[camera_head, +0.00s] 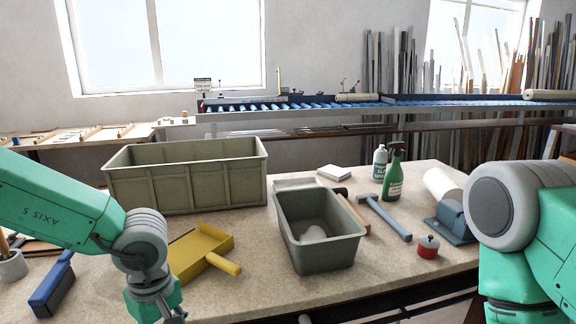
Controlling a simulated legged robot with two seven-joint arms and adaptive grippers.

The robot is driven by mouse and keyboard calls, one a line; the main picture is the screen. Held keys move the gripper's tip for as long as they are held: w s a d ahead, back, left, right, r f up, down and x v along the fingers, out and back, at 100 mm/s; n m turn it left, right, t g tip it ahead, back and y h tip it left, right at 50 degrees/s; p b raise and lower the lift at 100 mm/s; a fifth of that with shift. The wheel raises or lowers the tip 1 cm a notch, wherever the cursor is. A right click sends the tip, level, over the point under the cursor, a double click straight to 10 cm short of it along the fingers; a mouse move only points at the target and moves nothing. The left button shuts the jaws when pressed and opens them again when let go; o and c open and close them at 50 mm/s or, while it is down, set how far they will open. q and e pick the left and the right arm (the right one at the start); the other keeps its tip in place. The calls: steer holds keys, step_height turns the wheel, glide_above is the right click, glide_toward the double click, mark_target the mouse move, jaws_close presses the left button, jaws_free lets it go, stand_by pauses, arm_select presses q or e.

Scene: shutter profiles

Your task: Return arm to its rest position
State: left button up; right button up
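My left arm (70,200) reaches in from the left edge and bends down at a grey wrist joint. Only the top of my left gripper (157,303) shows, at the bottom edge beside the yellow dustpan (205,248). Its fingertips are cut off, so I cannot tell whether it is open or holds anything. My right arm (520,225) stands large at the right edge, in front of the table's right end. Its gripper is outside the picture.
The table (390,272) bears a large olive crate (190,180), a smaller grey-green bin (322,245) with a pale item inside, a hammer (385,218), a green spray bottle (394,178), a red-lidded pot (428,247) and a blue brush (52,287). Bare tabletop lies front centre.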

arm_select(q)
steer(key=s+a+f+m+t+y+b, duration=0.1)
steer(key=s+a+f+m+b, duration=0.15)
steer(key=f, duration=0.45)
steer(key=s+a+f+m+t+y+b, duration=0.1)
steer(key=s+f+m, duration=0.15)
steer(key=f, duration=0.45)
steer(key=s+a+f+m+t+b, duration=0.1)
steer(key=s+a+f+m+b, duration=0.15)
steer(key=f, duration=0.45)
steer(key=s+f+m+g+h+b, duration=0.1)
steer(key=s+f+m, duration=0.1)
steer(key=s+f, duration=0.2)
steer(key=s+f+m+g+h+b, duration=0.1)
steer(key=s+f+m+b, duration=0.1)
steer(key=s, duration=0.9)
steer(key=shift+a+f, duration=0.2)
steer(key=shift+f, duration=0.65)
